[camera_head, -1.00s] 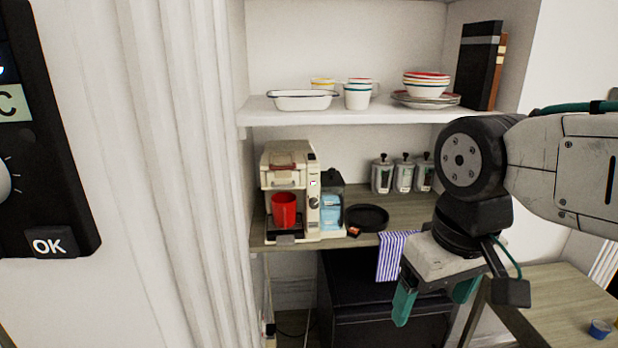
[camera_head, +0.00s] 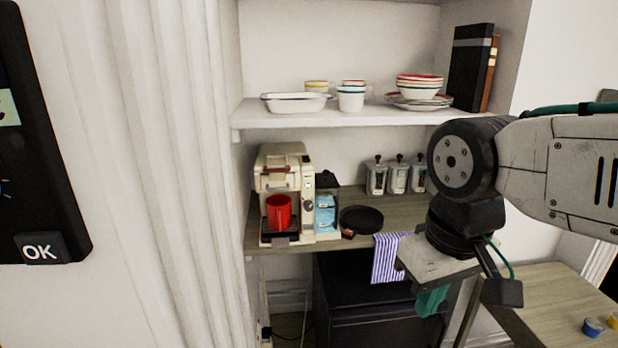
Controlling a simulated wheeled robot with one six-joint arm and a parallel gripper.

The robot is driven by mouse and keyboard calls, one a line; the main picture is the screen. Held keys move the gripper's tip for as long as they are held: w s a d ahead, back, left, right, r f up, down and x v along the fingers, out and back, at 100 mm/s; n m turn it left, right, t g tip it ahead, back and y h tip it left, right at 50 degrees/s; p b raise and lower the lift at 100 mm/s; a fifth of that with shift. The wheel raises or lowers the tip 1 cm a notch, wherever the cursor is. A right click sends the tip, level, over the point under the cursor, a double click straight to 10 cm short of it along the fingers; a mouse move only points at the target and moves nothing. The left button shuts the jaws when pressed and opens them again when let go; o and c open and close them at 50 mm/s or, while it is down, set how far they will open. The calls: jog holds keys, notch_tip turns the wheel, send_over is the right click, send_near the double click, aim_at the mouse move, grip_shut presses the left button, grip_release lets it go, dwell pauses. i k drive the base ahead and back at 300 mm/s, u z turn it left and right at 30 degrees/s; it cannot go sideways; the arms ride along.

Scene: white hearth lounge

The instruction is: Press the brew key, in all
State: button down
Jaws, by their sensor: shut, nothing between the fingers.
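The cream coffee machine (camera_head: 268,160) stands on the wooden counter, left of the picture's middle. A red mug (camera_head: 279,211) sits under its spout. A small dark display and a round knob (camera_head: 308,205) show on its right front panel. A brew key is too small to make out for certain. My gripper (camera_head: 431,303) hangs in front of the counter, to the right of the machine and well apart from it. Its teal fingers are together, pointing down, with nothing between them.
A blue carton (camera_head: 325,215), a black round tray (camera_head: 361,219) and several jars (camera_head: 397,178) share the counter (camera_head: 410,210). A striped towel (camera_head: 388,258) hangs over its edge. A dark panel with an OK button (camera_head: 39,249) is close at left. The shelf above holds dishes.

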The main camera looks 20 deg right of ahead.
aim_at(306, 175)
jog(key=z, duration=0.05)
jog(key=k, duration=0.65)
jog(key=z, duration=0.7)
jog(key=i, duration=0.95)
jog(key=z, duration=0.1)
